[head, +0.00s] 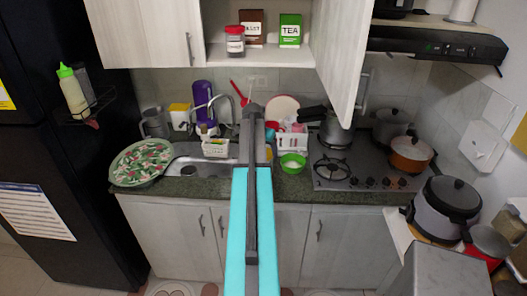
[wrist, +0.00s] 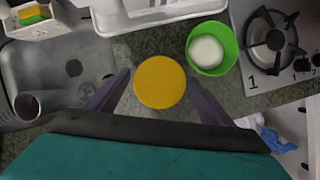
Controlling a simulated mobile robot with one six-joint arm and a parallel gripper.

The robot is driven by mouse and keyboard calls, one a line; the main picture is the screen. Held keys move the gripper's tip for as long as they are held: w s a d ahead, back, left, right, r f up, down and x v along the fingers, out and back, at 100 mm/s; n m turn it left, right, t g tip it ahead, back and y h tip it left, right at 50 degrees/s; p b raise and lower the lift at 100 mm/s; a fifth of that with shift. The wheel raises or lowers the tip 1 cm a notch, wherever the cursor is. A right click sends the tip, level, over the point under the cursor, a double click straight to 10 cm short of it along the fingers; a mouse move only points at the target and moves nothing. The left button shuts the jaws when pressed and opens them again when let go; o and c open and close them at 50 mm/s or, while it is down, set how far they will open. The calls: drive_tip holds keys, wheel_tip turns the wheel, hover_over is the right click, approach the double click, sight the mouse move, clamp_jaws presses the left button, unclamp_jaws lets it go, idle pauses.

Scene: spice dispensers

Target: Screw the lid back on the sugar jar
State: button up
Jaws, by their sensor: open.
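A round, flat yellow disc (wrist: 160,82), seen from above, lies between the fingertips of my gripper (wrist: 157,77) in the wrist view. The gripper is open, with dark fingers on either side of the disc and a visible gap to each. I cannot tell whether the disc is a loose lid or the top of a jar. In the head view my arm hides this spot, and only a bit of yellow-orange shows beside it. A small red-lidded jar (head: 235,41) stands on the open cabinet shelf; its label is too small to read.
A green bowl (wrist: 212,48) holding something white stands right of the disc, near the stove (wrist: 275,45). The sink (wrist: 70,70) lies to the left, and a white rack (wrist: 150,15) is behind. A cabinet door (head: 340,60) hangs open above the counter.

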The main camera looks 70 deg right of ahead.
drive_tip(key=shift+c, duration=0.3)
drive_tip(key=c, duration=0.9)
drive_tip(key=shift+c, duration=0.2)
drive_tip(key=m+g, duration=0.1)
drive_tip(key=m, duration=0.2)
drive_tip(key=m+g, duration=0.1)
drive_tip(key=m, duration=0.1)
drive_tip(key=shift+w+d+m, duration=0.1)
drive_tip(key=shift+w+m, duration=0.1)
drive_tip(key=shift+m, duration=0.2)
drive_tip(key=shift+m+g+y, duration=0.6)
drive_tip(key=shift+m+g, duration=0.1)
drive_tip(key=shift+m, duration=1)
